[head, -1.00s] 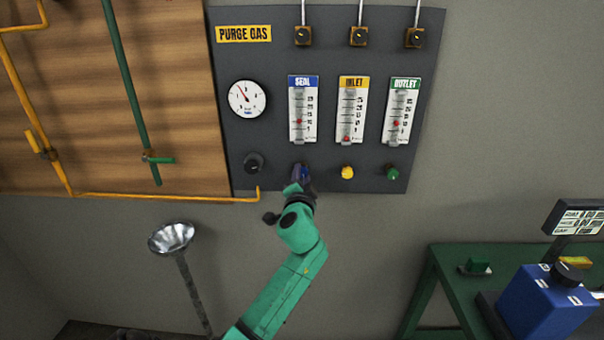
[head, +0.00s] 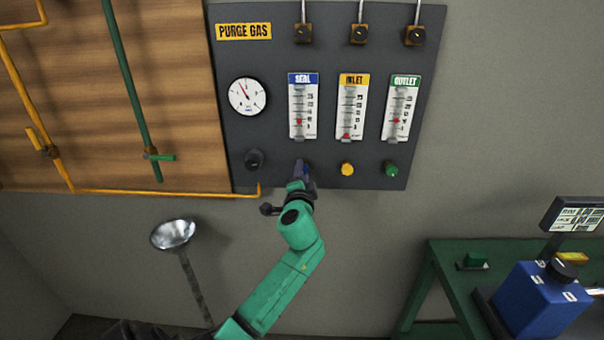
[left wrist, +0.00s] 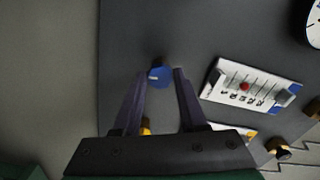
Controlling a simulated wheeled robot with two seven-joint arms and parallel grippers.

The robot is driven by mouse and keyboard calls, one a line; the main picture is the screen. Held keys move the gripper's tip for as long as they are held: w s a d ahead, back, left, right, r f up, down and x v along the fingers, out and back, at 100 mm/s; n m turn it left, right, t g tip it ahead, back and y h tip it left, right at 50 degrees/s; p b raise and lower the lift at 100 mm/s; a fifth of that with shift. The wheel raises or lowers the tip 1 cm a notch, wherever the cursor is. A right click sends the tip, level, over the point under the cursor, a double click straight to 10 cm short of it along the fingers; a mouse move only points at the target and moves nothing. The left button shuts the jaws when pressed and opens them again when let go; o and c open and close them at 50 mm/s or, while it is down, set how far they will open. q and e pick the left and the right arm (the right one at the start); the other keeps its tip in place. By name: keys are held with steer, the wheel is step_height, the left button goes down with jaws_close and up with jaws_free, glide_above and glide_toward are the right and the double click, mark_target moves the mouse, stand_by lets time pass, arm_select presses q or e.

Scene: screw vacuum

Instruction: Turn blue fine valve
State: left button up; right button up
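The blue fine valve is a small round knob (left wrist: 159,76) under the blue-labelled SEAL flow meter (head: 303,107) on the dark PURGE GAS panel. A small gap shows on the right; I cannot tell whether the left fingertip touches. The red SEAL float sits low on its scale. My right gripper is not in view.
A yellow knob (head: 347,169) and a green knob (head: 391,169) are to the right on the panel. A black knob (head: 254,160) and a gauge (head: 247,97) are to the left. A yellow pipe (head: 165,194) runs below. A green table (head: 428,290) stands lower right.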

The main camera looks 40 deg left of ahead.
arm_select(q)
steer(key=o, duration=0.4)
steer(key=shift+c, duration=0.2)
steer(key=shift+s, duration=0.1)
steer(key=b+v, duration=0.3)
steer(key=v, duration=1.1)
steer(key=shift+d+b, duration=0.2)
steer(key=shift+b, duration=0.1)
steer(key=shift+s, duration=0.1)
